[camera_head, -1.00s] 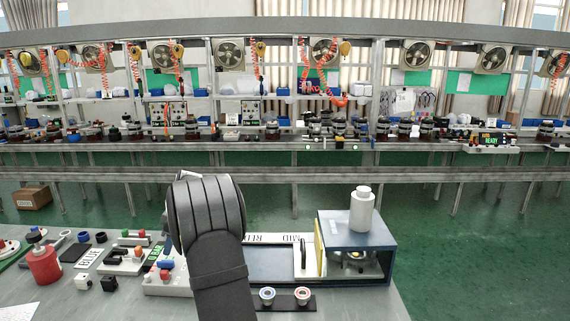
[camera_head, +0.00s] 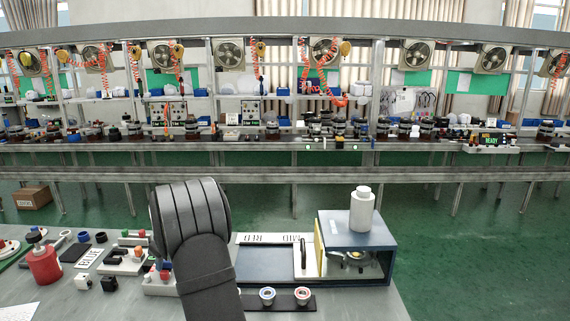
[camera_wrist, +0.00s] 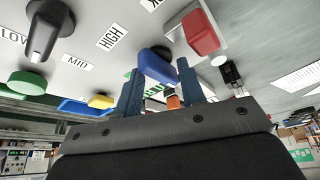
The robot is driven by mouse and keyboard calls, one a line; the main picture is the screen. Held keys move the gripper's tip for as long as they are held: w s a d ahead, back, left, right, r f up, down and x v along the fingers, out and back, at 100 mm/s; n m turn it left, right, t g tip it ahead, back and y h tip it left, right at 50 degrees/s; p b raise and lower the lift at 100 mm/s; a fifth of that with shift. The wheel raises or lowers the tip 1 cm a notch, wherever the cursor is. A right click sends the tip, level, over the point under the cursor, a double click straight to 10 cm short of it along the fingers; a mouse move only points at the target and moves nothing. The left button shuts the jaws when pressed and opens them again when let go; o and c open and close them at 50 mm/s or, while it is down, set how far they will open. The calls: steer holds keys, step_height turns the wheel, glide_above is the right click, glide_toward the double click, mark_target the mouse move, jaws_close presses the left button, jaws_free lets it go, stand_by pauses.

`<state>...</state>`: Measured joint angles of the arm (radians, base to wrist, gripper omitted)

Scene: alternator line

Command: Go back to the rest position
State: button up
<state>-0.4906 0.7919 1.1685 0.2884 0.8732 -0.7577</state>
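In the head view my arm stands over the bench and hides my gripper. In the wrist view my gripper (camera_wrist: 160,66) shows two blue fingers standing apart, with no object clearly held. A blue knob-like part (camera_wrist: 157,65) shows between the fingertips and seems to lie beyond them. A red part (camera_wrist: 201,33), a yellow part (camera_wrist: 101,101) and a green part (camera_wrist: 27,83) lie around the fingers in that view. A black lever (camera_wrist: 48,28) stands near the LOW, MID and HIGH labels.
A blue open-fronted box (camera_head: 385,236) with a white bottle (camera_head: 362,208) on top stands right of my arm. Two small ring-topped parts on a dark strip (camera_head: 285,309) lie in front. A red bottle (camera_head: 43,265) stands at the left. The conveyor line (camera_head: 300,172) runs behind.

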steer(key=shift+m+t, duration=0.4)
steer(key=shift+m, duration=0.7)
steer(key=d+r+n+g, duration=0.1)
steer(key=d+r+n, duration=0.25)
steer(key=r, duration=0.45)
steer(key=d+r+n+g, duration=0.2)
steer(key=d+r+n, duration=0.15)
steer(key=r, duration=0.45)
steer(key=shift+y, duration=0.3)
steer(key=x, duration=1.7)
steer(key=shift+w+a+f, duration=0.15)
steer(key=shift+w+f, duration=0.05)
steer(key=shift+w, duration=0.1)
